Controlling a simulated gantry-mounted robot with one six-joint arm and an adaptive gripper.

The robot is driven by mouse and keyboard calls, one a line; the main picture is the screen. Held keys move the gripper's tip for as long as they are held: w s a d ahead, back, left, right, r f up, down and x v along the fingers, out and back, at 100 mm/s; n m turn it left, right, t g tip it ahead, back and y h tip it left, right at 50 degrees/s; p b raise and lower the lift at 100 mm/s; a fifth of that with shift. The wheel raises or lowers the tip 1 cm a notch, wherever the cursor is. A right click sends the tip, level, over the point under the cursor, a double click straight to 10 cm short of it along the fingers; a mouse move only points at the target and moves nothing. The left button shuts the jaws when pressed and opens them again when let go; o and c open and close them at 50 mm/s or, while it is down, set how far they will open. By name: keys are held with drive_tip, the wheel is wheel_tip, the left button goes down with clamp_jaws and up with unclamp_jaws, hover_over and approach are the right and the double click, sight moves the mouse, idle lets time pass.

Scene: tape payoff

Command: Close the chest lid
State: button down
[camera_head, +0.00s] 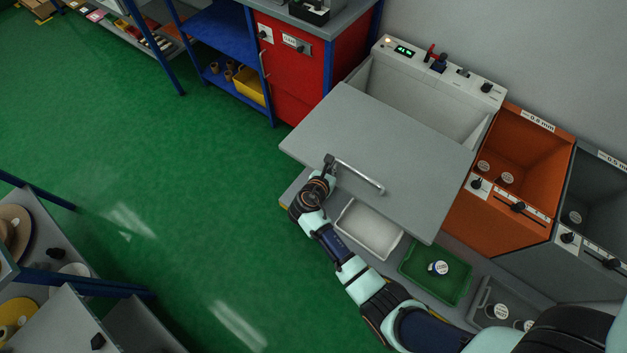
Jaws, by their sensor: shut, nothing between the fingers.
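The chest (425,100) is a pale grey box against the wall with a control panel along its back. Its grey lid (385,135) sits off to the front, and the chest's opening shows behind it. A metal bar handle (360,177) runs along the lid's front part. My gripper (329,160) is shut at the left end of this handle. I cannot tell whether the fingers touch the handle or the lid. My arm reaches in from the lower right and hides part of the lid's front edge.
An orange bin (520,150) and a dark grey bin (595,205) stand right of the chest. A white tray (367,228) and a green tray (436,270) lie below the lid. A red cabinet (300,60) stands to the left. The green floor (170,200) is clear.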

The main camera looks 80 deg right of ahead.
sight(370, 126)
drive_tip(key=s+d+b, duration=0.1)
drive_tip(key=s+d, duration=0.3)
drive_tip(key=d, duration=0.3)
drive_tip(key=s+d+b, duration=0.1)
drive_tip(key=s+d, duration=0.3)
drive_tip(key=d, duration=0.3)
drive_tip(key=s+d+b, duration=0.1)
drive_tip(key=s+d, duration=0.4)
drive_tip(key=d, duration=0.3)
drive_tip(key=shift+s, duration=0.1)
drive_tip(key=shift+f, duration=0.1)
drive_tip(key=shift+a+r+p, duration=0.4)
drive_tip(key=shift+a+p, duration=0.05)
drive_tip(key=shift+p, duration=0.25)
drive_tip(key=p+v, duration=0.2)
drive_tip(key=v, duration=0.2)
drive_tip(key=f+p+v, duration=0.1)
drive_tip(key=p+v, duration=0.2)
drive_tip(key=v, duration=0.1)
drive_tip(key=a+f+p+v, duration=0.1)
drive_tip(key=p+v, duration=0.1)
drive_tip(key=v, duration=0.1)
drive_tip(key=shift+w+a+r+p, duration=0.3)
drive_tip(key=shift+w+p, duration=0.05)
drive_tip(key=shift+w, duration=0.1)
drive_tip(key=shift+w+a+r, duration=0.1)
drive_tip(key=shift+w+a, duration=0.05)
drive_tip(key=shift+a, duration=0.15)
